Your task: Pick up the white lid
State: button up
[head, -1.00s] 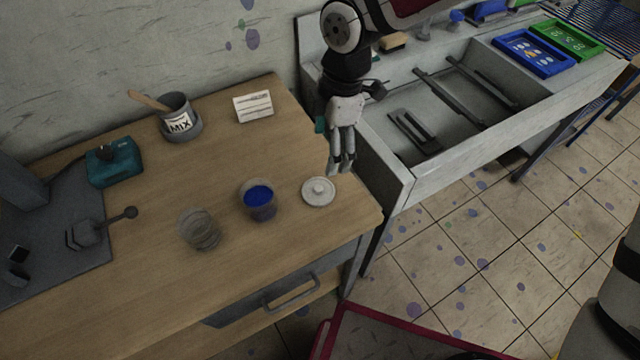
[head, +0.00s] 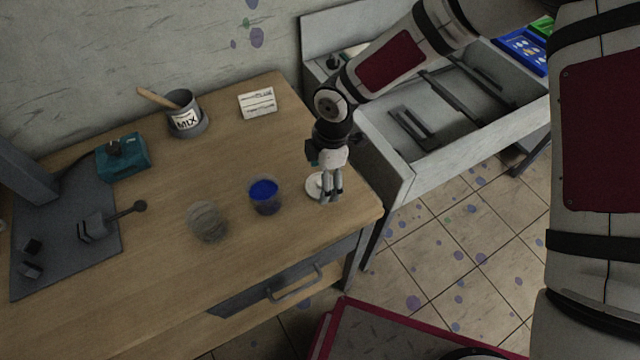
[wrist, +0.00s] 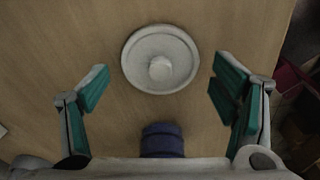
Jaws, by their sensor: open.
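The white lid (head: 314,186) is a round disc with a small knob, lying on the wooden table near its right edge. In the head view my gripper (head: 331,197) is in front of it and hides part of it. In the wrist view the whole lid (wrist: 160,58) shows, knob up, ahead of my gripper (wrist: 158,85) and roughly centred between its fingers. The fingers are spread wide with green pads, and nothing is between them. I cannot tell the exact height of the fingertips above the table.
A cup of blue liquid (head: 264,195) stands just left of the lid, with a clear container (head: 207,221) further left. A MIX pot (head: 187,115), a white card (head: 257,102) and a teal box (head: 123,156) stand further back. A grey sink (head: 408,185) adjoins the table's right side.

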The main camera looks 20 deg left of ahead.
jog(key=shift+f, duration=0.3)
jog(key=shift+c, duration=0.5)
jog(key=c, duration=0.5)
jog(key=shift+c, duration=0.2)
jog(key=shift+r, duration=0.15)
